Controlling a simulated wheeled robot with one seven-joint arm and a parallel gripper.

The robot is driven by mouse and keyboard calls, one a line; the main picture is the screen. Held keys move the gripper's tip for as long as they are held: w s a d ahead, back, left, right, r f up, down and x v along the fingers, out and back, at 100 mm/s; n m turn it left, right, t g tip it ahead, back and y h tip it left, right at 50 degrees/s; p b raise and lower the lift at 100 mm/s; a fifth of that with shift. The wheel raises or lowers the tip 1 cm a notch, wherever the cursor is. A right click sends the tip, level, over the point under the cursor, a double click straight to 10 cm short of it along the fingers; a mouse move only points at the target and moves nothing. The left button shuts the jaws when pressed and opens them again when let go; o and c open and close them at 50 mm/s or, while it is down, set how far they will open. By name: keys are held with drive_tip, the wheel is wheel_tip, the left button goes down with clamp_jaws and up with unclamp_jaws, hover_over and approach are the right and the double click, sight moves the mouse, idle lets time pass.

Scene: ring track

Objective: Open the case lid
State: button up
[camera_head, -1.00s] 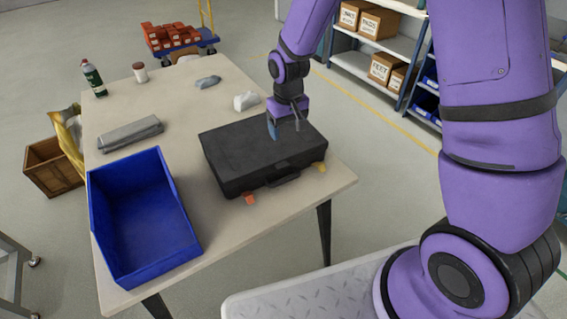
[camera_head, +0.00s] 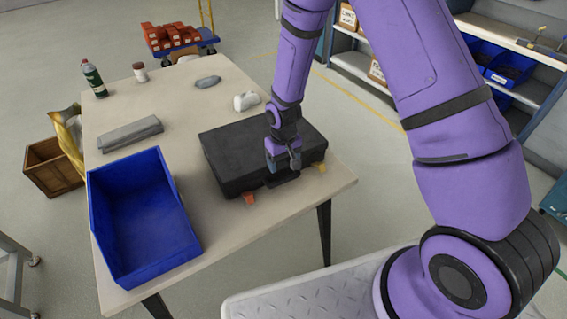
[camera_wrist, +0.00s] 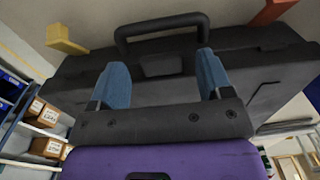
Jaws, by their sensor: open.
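The black case (camera_head: 235,156) lies shut on the table, its handle side toward the table's front edge. It also fills much of the wrist view (camera_wrist: 260,75). Whether the fingers touch the case I cannot tell.
A deep blue bin (camera_head: 145,215) stands left of the case on the table (camera_head: 215,235). A grey bundle (camera_head: 130,133), a white object (camera_head: 246,101), a grey object (camera_head: 208,81), a bottle (camera_head: 93,78) and a jar (camera_head: 140,72) lie further back. Shelving (camera_head: 520,55) stands right.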

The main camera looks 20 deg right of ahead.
drive_tip(key=shift+f, duration=0.55)
